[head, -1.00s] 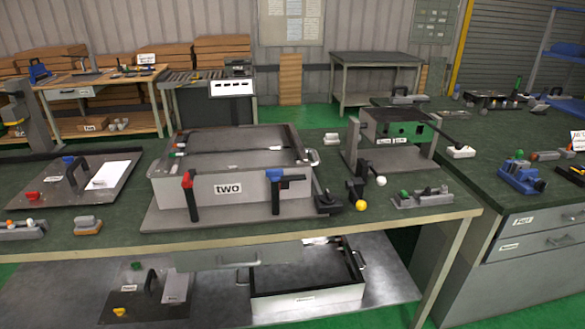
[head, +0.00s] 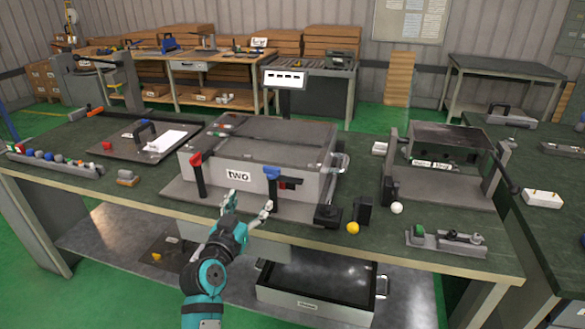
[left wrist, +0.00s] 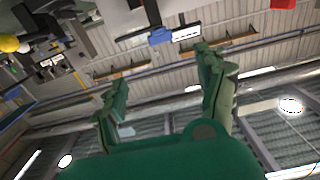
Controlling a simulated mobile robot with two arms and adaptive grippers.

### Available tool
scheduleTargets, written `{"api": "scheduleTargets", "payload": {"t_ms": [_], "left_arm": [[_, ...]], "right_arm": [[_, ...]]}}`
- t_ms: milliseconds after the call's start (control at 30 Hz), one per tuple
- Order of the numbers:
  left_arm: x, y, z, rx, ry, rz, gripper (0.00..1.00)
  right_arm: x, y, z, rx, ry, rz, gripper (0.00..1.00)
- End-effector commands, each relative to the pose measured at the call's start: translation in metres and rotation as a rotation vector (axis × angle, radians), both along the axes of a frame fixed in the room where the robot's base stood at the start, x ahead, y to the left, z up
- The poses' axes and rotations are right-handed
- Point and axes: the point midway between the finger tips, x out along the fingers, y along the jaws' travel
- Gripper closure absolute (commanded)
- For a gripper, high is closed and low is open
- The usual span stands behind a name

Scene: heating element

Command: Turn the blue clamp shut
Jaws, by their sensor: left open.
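The blue clamp (head: 272,173) sits at the front right of the grey box labelled "two" (head: 228,183), on top of a black upright post. A short dark arm with a red part shows beside it. The blue clamp also shows at the top of the left wrist view (left wrist: 160,36). My left gripper (head: 249,204) is open and empty, in front of the box, below and a little left of the blue clamp, apart from it. In the left wrist view its two fingers (left wrist: 160,90) are spread with nothing between them. My right gripper is not in view.
A red clamp (head: 196,159) stands at the box's front left. A black block (head: 328,216), a yellow ball (head: 352,228) and a white ball (head: 397,208) are right of the box. A grey stand (head: 450,180) is farther right. The bench front edge is fairly clear.

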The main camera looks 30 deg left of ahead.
Motion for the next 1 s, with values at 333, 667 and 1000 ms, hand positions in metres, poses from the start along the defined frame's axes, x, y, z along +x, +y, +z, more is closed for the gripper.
{"api": "scheduleTargets", "payload": {"t_ms": [333,667,1000], "left_arm": [[0.057,0.013,0.004,-0.002,-0.003,-0.001,0.27],[0.126,0.030,0.002,-0.003,-0.001,-0.001,0.27],[0.164,0.039,-0.001,-0.002,0.001,-0.001,0.27]], "right_arm": [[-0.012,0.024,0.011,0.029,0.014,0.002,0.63],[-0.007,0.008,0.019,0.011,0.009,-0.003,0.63],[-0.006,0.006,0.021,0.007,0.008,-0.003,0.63]]}}
